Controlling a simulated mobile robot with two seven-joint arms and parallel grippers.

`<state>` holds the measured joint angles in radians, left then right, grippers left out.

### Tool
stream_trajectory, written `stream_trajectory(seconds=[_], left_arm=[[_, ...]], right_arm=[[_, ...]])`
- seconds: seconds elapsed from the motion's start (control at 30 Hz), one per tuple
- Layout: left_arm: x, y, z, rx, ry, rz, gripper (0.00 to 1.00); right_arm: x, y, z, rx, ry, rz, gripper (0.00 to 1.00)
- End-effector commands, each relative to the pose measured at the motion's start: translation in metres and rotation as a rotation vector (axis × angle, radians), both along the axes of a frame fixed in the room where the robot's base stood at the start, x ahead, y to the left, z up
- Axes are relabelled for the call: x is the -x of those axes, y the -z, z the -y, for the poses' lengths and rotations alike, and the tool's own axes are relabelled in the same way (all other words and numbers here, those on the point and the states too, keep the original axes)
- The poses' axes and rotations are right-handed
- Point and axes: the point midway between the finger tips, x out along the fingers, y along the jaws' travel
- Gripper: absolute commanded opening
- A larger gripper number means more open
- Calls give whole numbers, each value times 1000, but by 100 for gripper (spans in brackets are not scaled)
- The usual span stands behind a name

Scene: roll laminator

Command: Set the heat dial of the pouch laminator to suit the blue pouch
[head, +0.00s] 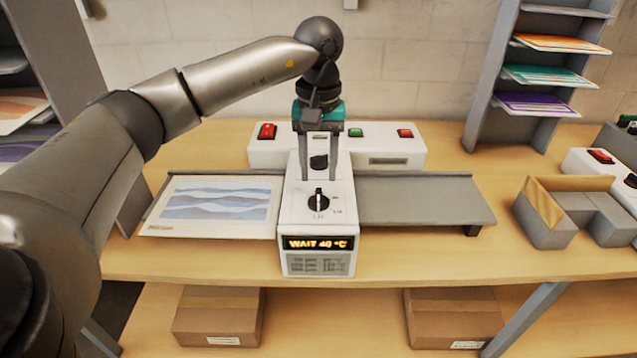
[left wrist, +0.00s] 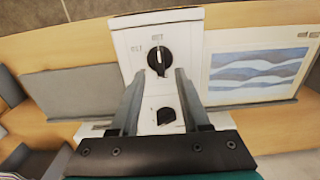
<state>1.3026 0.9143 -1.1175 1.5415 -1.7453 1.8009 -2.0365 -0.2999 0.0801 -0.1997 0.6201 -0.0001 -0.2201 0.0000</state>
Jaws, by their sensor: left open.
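The laminator's white control housing (head: 316,240) stands mid-table. Its black heat dial (head: 318,203) is on the top face near the front, with small printed marks around it. The amber display reads "WAIT 40 °C". A second black knob (head: 318,162) sits behind it. My left gripper (head: 319,179) is open, pointing down over the housing, its fingers apart. In the left wrist view the dial (left wrist: 158,60) shows just beyond and between the open fingertips, with nothing held. A pale sheet with blue waves (head: 215,203) lies on the left tray. My right gripper is out of view.
The laminator's white rear body (head: 400,147) has red and green switches. A grey tray (head: 420,200) extends right and is empty. A grey bin (head: 545,228) and another white device (head: 602,172) stand at right. A rack (head: 490,80) holds orange, green and purple pouches.

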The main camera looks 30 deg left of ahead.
Motion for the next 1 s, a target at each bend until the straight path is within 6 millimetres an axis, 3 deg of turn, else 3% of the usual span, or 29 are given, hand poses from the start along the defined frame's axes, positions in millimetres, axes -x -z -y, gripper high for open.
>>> stream_trajectory(seconds=[0.2, 0.43, 0.6, 1.0], left_arm=[[-1, -56, 1, 2, 1, 5, 46], [0, -95, 1, 1, 2, 2, 46], [0, -105, 0, 1, 1, 1, 46], [0, -105, 0, 0, 1, 0, 46]], right_arm=[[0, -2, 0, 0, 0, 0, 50], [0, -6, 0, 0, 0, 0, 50], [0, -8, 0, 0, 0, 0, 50], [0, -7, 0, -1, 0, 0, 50]])
